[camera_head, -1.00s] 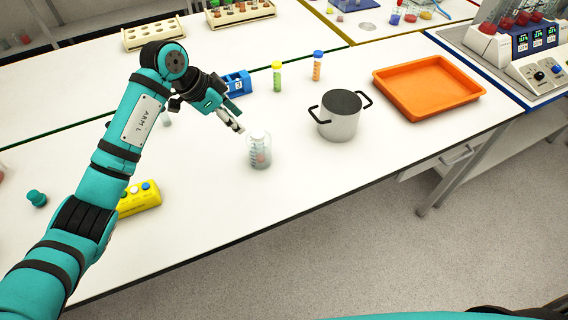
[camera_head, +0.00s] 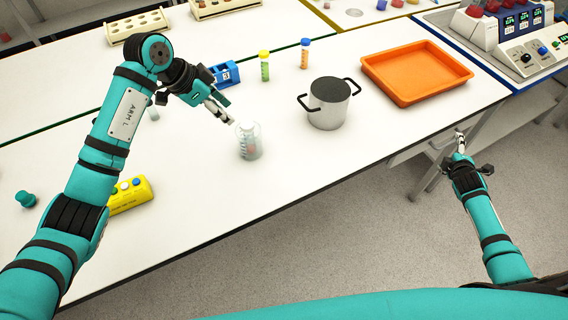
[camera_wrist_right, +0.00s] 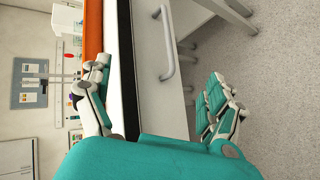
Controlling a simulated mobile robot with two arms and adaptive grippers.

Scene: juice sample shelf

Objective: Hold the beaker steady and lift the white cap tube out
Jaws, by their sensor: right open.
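The clear beaker (camera_head: 250,150) stands upright on the white bench, left of the metal pot. A tube with a whitish cap (camera_head: 245,126) appears to stand inside it, its lower part blurred by the glass. My left gripper (camera_head: 224,112) is just up and left of the beaker, its pale fingertips pointing towards the rim with a small gap. Its finger opening is too small to judge. My right gripper (camera_head: 460,142) is off the bench's front edge at the right, far from the beaker. The right wrist view shows its fingers (camera_wrist_right: 155,102) spread and empty.
A metal pot (camera_head: 328,113) with two handles stands right of the beaker, and an orange tray (camera_head: 415,100) lies beyond it. A blue rack (camera_head: 221,76) and two capped tubes (camera_head: 264,68) (camera_head: 304,56) stand behind. A yellow button box (camera_head: 131,195) lies front left.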

